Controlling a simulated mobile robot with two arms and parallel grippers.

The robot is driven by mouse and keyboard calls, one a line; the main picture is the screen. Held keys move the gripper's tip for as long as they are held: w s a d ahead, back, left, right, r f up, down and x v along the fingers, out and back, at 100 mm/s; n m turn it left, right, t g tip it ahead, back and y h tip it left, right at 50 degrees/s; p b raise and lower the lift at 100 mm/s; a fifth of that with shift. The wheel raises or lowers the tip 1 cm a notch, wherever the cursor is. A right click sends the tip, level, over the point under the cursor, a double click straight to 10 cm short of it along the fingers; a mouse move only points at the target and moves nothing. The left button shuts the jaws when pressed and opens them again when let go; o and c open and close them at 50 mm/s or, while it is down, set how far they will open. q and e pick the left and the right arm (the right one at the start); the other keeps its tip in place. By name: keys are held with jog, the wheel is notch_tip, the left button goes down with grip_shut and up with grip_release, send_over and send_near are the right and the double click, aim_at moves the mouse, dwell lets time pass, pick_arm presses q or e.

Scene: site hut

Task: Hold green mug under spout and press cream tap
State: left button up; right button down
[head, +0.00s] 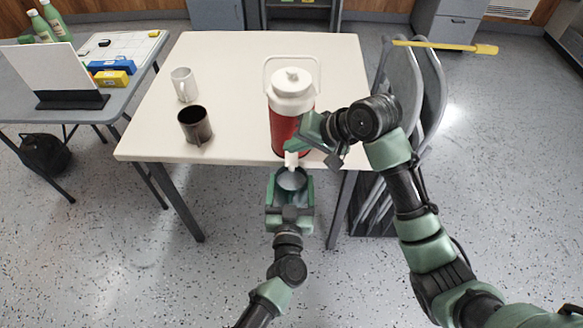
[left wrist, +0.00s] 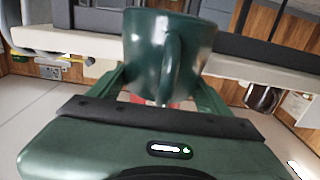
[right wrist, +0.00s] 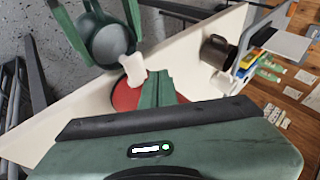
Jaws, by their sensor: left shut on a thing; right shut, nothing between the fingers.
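The red jug (head: 284,132) with a white lid stands at the table's front edge. Its cream tap (head: 291,158) juts past the edge and also shows in the right wrist view (right wrist: 132,64). My left gripper (head: 290,188) is shut on the green mug (left wrist: 150,50), one finger on each side. The mug (head: 292,180) is upright, just below the tap, its mouth up; its grey inside shows, but I cannot tell whether it holds liquid. My right gripper (right wrist: 157,85) is shut and empty, its tips close beside the tap; I cannot tell whether they touch.
A dark mug (head: 195,126) and a white mug (head: 184,84) stand on the cream table (head: 230,60), left of the jug. Folded chairs (head: 405,85) lean at its right side. A grey side table (head: 30,110) stands at the left.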

aim_at(292, 193)
pick_arm(q)
jog(key=shift+r, duration=0.1)
pick_arm(e)
jog(key=s+d+r, duration=0.5)
jog(key=s+d, duration=0.3)
dwell(0.7)
